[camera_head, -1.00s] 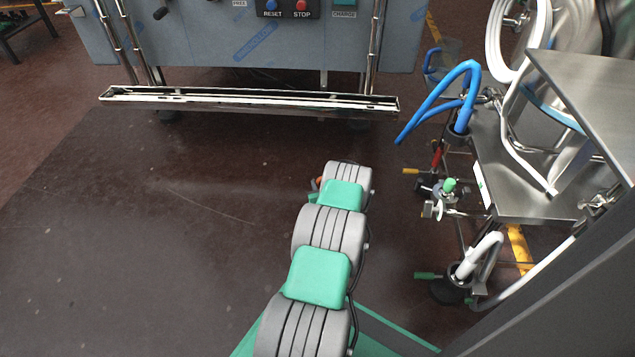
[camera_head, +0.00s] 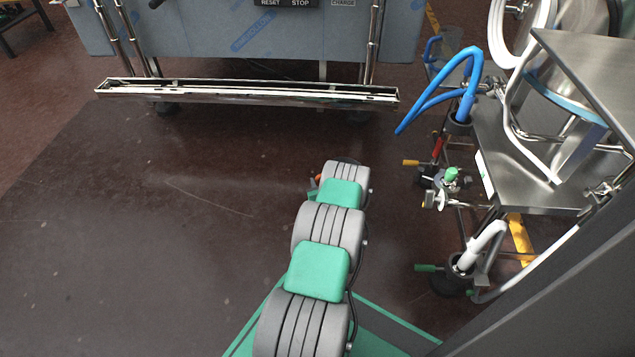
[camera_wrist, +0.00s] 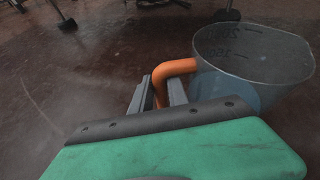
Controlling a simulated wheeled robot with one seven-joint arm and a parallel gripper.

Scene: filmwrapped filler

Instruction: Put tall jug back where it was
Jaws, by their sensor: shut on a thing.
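In the wrist view my gripper (camera_wrist: 158,100) is shut on the orange handle (camera_wrist: 175,68) of the tall jug (camera_wrist: 232,75). The jug is a translucent grey-blue vessel with measuring marks near its rim, and its body sits to the right of the fingers. The dark floor shows below and around it, so it is held in the air. Its lower part is hidden behind my green wrist housing. In the head view my arm covers the gripper and the jug. Only a small orange bit (camera_head: 318,178) shows left of the arm's far end.
A blue-grey machine (camera_head: 270,40) with a chrome rail (camera_head: 250,92) stands ahead. At the right is a steel table (camera_head: 530,180) with blue hoses (camera_head: 440,90), pipes and green-handled valves (camera_head: 448,176). A bluish clear container (camera_head: 440,58) stands behind the hoses. The floor (camera_head: 130,220) at left is clear.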

